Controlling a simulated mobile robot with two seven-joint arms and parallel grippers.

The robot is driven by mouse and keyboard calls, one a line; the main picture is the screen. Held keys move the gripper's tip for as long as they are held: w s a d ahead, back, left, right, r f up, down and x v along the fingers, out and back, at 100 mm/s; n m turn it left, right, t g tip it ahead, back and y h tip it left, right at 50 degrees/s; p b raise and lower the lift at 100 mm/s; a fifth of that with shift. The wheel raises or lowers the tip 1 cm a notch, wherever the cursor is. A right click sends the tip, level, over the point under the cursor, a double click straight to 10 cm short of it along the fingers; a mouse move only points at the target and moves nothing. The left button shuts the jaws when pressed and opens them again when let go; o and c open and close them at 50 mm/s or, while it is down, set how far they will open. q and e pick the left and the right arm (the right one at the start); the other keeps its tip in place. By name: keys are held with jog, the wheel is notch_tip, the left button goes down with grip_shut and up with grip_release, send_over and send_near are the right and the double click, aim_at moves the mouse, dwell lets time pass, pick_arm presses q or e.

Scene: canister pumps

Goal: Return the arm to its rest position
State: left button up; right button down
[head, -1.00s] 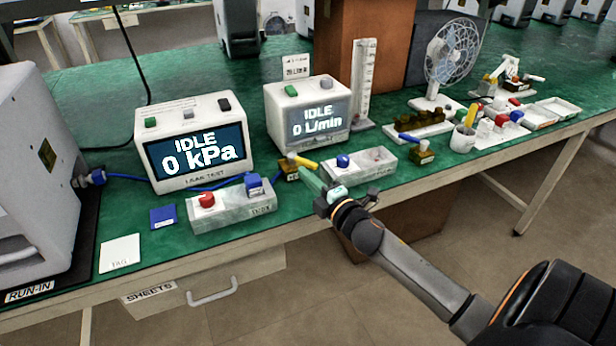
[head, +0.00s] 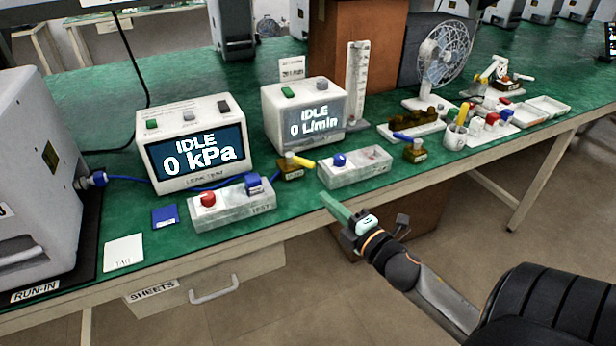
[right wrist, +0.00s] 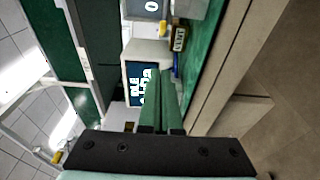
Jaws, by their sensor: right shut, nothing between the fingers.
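My right gripper (head: 336,208) is in the head view at the front edge of the green bench, below the grey tray with the blue knob. Its green fingers are shut with nothing between them, and it touches no object that I can see. In the right wrist view the shut fingers (right wrist: 158,105) point toward the leak tester screen. My right arm (head: 410,275) reaches in from the lower right. My left gripper is not in view.
On the bench (head: 300,212) stand the leak tester (head: 195,140) reading 0 kPa and the flow meter (head: 305,115) reading 0 L/min, both IDLE. A small brown block with a yellow handle (head: 291,168) sits near the tray (head: 355,168). Open floor lies in front.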

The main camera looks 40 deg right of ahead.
jog(key=shift+s, duration=0.1)
jog(key=s+a+f+m+g+y, duration=0.1)
jog(key=s+a+f+m+g, duration=0.3)
jog(key=a+f, duration=0.3)
jog(key=s+a+f+m+g+y, duration=0.2)
jog(key=s+a+f+m, duration=0.25)
jog(key=a+f, duration=0.3)
jog(key=s+a+f+m+g+y, duration=0.1)
jog(key=s+a+f+m+g, duration=0.1)
jog(key=s+a+f+m, duration=0.45)
pick_arm(q)
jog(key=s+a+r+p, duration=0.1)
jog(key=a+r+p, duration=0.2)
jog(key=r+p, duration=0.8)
jog(key=p, duration=0.3)
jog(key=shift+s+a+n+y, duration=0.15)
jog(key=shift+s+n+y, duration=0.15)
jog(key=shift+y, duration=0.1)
pick_arm(e)
notch_tip(320, 180, up, 10)
jog(key=shift+a+r+g, duration=0.2)
jog(key=shift+r+g, duration=0.05)
jog(key=shift+g, duration=0.05)
